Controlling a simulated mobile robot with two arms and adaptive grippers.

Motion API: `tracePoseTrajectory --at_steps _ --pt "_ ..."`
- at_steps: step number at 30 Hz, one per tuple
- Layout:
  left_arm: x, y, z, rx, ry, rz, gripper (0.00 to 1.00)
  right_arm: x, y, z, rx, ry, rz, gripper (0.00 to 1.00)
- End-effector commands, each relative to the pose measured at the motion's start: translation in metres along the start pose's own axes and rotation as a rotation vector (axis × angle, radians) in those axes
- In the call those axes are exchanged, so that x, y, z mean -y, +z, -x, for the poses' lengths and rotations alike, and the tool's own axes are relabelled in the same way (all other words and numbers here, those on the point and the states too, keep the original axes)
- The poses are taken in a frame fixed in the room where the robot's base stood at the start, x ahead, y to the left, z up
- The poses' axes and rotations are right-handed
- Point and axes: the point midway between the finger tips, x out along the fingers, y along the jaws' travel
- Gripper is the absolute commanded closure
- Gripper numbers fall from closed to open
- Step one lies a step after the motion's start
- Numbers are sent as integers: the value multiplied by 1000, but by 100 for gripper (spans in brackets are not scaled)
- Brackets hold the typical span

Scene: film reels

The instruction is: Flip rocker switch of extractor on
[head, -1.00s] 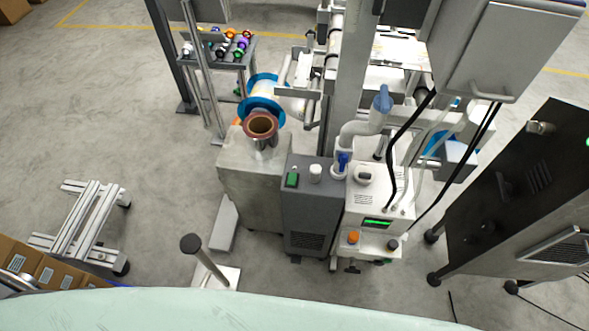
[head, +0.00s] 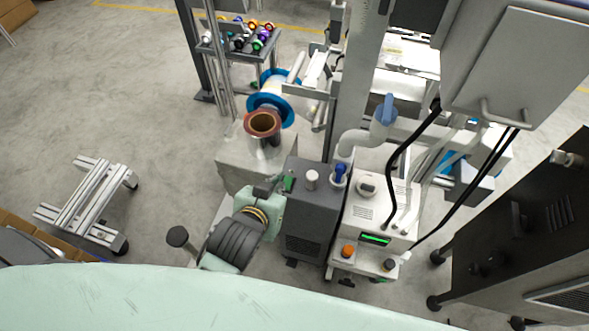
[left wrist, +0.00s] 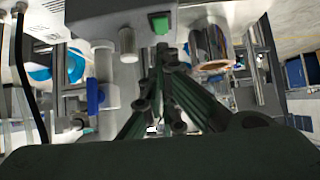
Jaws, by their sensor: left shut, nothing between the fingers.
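The extractor (head: 302,215) is a dark grey box in the middle of the head view. Its green rocker switch (head: 289,183) is on the top face near the left edge, beside a white round knob (head: 312,178). The switch also shows in the left wrist view (left wrist: 159,22), just beyond my fingertips. My left gripper (head: 268,187) is shut and empty, close to the left of the switch in the head view. Its closed fingers (left wrist: 162,52) point toward the switch in the left wrist view. I cannot tell whether they touch it. My right gripper is not in view.
A blue-handled valve (head: 339,172) and a white pipe (head: 362,139) stand right of the knob. A white unit (head: 375,205) with a green display adjoins the extractor. A copper-coloured roll (head: 263,124) is behind my gripper.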

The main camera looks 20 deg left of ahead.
Motion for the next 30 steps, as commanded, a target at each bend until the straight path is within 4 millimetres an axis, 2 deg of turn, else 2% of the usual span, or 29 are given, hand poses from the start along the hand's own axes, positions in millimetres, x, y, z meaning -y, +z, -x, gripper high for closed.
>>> tracePoseTrajectory --at_steps 2,5,17,23,30 --pt "3 -14 10 -24 -8 13 100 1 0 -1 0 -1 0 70" --pt "5 -22 18 -39 -12 23 100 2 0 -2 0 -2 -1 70" --pt "6 -25 18 -43 -13 25 100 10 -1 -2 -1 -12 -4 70" --pt "6 -26 -4 -44 -14 24 100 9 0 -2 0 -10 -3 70" --pt "7 -29 -55 -44 -15 23 100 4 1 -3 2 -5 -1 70"
